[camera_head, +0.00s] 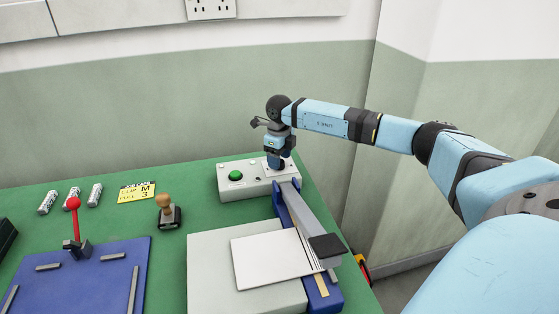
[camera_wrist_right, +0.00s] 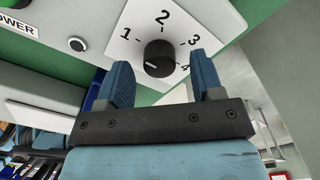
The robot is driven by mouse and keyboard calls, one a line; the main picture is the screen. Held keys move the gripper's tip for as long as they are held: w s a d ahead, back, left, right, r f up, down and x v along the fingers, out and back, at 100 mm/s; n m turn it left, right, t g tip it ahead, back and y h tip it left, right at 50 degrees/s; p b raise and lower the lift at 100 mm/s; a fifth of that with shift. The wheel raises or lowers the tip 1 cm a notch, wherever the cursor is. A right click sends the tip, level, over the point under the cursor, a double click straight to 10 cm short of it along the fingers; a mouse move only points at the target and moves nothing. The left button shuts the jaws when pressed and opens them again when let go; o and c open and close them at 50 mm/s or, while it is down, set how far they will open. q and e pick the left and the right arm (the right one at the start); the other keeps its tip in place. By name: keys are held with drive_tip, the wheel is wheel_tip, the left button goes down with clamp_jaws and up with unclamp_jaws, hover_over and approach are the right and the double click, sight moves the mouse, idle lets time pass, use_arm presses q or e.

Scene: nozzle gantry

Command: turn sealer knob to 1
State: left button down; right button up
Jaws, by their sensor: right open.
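The sealer's control box (camera_head: 232,190) is white with a green button and stands at the back of the green table. Its black round knob (camera_wrist_right: 158,58) sits on a white dial plate (camera_wrist_right: 140,22) numbered 1 to 4. A short light mark on the knob lies toward its lower left in the wrist view; I cannot tell exactly which number it matches. My right gripper (camera_wrist_right: 160,63) is open, its two blue fingers on either side of the knob. Contact is not clear. In the head view the right gripper (camera_head: 280,163) points down over the box and hides the knob.
The sealer's long grey arm (camera_head: 312,220) runs forward from the box, beside a white sheet (camera_head: 270,260). A wooden-handled stamp (camera_head: 165,206), a yellow card (camera_head: 137,192) and a blue board (camera_head: 110,260) with a red-knobbed lever (camera_head: 73,205) lie to the left.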

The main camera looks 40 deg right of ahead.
wheel_tip(320, 180, up, 13)
drive_tip(key=shift+f, duration=0.2)
drive_tip(key=shift+r, duration=0.1)
idle(0.5)
